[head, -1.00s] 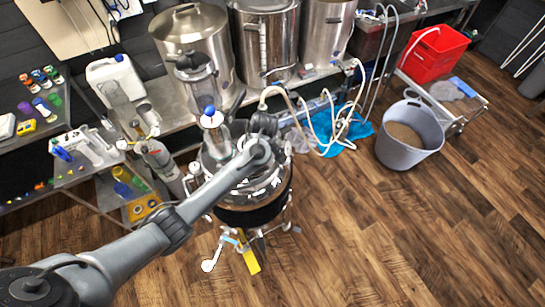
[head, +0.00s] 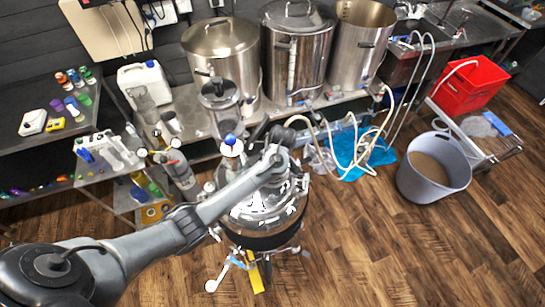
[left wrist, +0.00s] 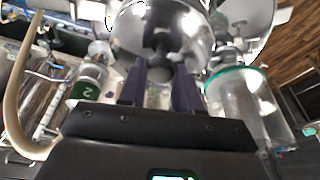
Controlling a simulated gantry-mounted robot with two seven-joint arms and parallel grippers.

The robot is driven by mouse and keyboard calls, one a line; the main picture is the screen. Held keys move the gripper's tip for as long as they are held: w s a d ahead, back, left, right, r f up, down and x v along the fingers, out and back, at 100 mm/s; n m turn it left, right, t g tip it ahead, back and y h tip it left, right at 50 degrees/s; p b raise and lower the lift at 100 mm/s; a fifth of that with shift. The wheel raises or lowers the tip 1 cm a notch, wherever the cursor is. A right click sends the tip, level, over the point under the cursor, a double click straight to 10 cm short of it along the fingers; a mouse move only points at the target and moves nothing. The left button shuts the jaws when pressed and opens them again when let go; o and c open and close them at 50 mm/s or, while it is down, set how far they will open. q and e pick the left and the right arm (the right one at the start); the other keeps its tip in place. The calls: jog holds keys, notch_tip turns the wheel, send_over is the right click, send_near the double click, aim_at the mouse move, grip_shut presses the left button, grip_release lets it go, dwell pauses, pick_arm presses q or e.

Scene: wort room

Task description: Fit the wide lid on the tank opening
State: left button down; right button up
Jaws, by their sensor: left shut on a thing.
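The tank (head: 265,212) is a shiny round metal vessel with a dark band, standing on the floor in the middle of the head view. My left arm reaches over it from the left and hides much of its top, including the opening. My left gripper (left wrist: 160,82) shows in the left wrist view with its two dark fingers shut at a shiny, rounded metal piece, which looks like the wide lid (left wrist: 165,28). I cannot tell whether this lid touches the tank. My right gripper is in neither view.
Steel kettles (head: 222,50) stand on the bench behind the tank. Pale hoses (head: 315,135) hang close to its right side. A grey bucket (head: 437,165) and a red crate (head: 473,85) are at the right. The wooden floor at front right is clear.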

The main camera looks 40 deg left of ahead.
pick_arm(q)
jog(key=shift+f, duration=0.9)
jog(key=shift+f, duration=0.6)
dwell(0.9)
jog(key=c, duration=1.1)
grip_release()
jog(key=shift+v, duration=5.5)
